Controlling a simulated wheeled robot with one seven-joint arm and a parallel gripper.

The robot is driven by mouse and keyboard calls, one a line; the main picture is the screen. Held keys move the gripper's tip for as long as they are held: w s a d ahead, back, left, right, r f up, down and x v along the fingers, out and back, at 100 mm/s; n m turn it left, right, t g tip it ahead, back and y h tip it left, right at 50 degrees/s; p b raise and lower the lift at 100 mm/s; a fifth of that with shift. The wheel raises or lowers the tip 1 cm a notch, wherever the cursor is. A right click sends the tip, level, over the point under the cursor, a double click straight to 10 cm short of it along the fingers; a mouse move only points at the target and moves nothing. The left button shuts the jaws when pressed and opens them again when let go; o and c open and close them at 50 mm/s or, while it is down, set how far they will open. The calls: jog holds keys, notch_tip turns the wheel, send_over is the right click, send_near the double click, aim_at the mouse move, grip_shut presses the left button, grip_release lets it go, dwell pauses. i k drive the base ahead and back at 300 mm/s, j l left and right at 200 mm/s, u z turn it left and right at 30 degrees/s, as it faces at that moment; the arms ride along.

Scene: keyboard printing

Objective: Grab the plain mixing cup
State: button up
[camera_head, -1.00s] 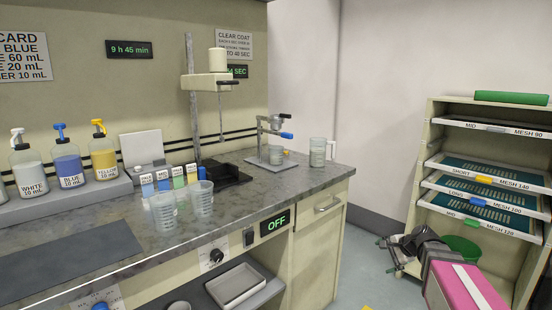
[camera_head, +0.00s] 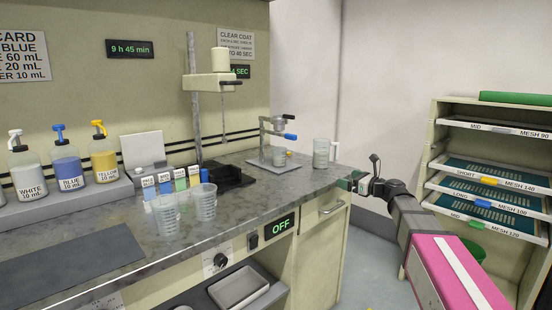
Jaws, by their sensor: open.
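Two clear cups stand on the counter left of centre, a left one (camera_head: 166,217) and a right one (camera_head: 204,203), close together. Another clear cup (camera_head: 321,153) stands near the counter's right end, and a smaller one (camera_head: 279,157) sits in the lever device. Markings are too small to tell which cup is the plain one. My gripper (camera_head: 346,181) is at the counter's right edge, below and right of the right-end cup. It is open and holds nothing visible; its fingertips are small in view.
The lever device (camera_head: 266,140) and a mixer stand (camera_head: 195,110) rise at the back of the counter (camera_head: 130,263). Small labelled boxes (camera_head: 180,183) stand behind the two left cups. Pump bottles (camera_head: 66,170) line the left. A screen rack (camera_head: 490,160) stands right.

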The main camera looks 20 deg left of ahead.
aim_at(278, 154)
jog(key=i+j, duration=0.1)
jog(key=j, duration=0.3)
jog(key=i+j, duration=0.15)
jog(key=j, duration=0.3)
jog(key=i+j, duration=0.1)
jog(key=j, duration=0.3)
